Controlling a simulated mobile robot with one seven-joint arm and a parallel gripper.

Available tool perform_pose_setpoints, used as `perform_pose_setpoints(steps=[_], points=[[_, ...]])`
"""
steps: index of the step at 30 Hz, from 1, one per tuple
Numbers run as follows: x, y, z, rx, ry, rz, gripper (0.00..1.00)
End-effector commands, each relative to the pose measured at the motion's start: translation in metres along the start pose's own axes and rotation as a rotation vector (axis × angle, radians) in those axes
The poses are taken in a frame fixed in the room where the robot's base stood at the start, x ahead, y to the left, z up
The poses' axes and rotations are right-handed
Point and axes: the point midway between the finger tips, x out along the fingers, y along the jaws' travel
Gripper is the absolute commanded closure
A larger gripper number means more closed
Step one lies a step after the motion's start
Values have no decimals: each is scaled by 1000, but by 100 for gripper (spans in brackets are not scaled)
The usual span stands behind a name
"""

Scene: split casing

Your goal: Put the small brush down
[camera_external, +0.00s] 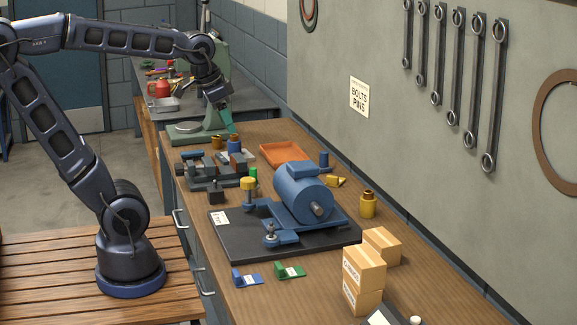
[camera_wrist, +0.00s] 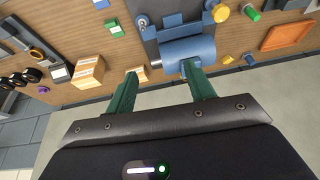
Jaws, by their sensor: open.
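I cannot make out a small brush for certain in either view. A small yellow item (camera_external: 335,182) lies on the bench behind the blue motor (camera_external: 300,192); it is too small to identify. It also shows in the wrist view (camera_wrist: 228,60), right of the fingers.
The motor stands on a black plate (camera_external: 228,232). An orange tray (camera_external: 281,154), a grey vise (camera_external: 205,172) and a yellow container (camera_external: 368,205) surround it. Cardboard boxes (camera_external: 364,268) stand in front. Blue (camera_external: 245,279) and green (camera_external: 289,271) tags lie near the front edge.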

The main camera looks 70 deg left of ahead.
Motion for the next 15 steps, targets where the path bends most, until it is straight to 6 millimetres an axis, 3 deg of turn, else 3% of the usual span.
perform_pose_setpoints(steps=[6,15], points=[[1,30,47,-3,33,31,46],[3,38,63,-11,42,43,46]])
